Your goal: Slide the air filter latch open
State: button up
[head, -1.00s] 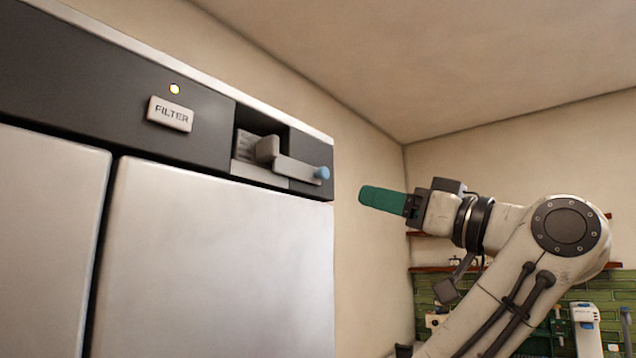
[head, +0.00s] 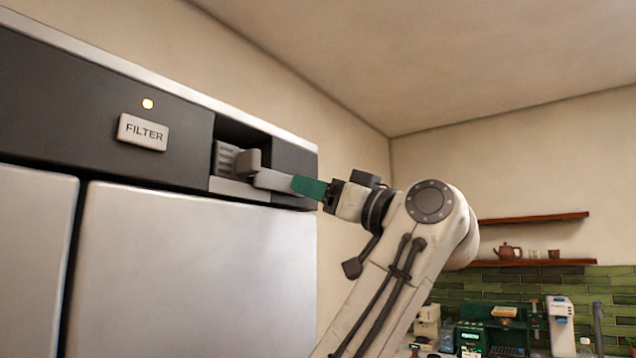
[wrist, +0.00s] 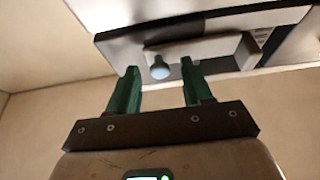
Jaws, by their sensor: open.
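My gripper (head: 297,184) has green fingers and is at the knob end of the latch, hiding the knob in the head view. In the wrist view my gripper (wrist: 160,82) is open, with the knob between and slightly beyond the two fingertips. I cannot tell whether the fingers touch it.
A FILTER label (head: 143,132) and a lit yellow lamp (head: 148,104) are left of the recess. Large pale doors (head: 195,265) lie below. Shelves (head: 535,263) and a counter with machines (head: 490,338) are at the far right.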

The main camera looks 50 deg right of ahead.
grip_shut()
dwell(0.5)
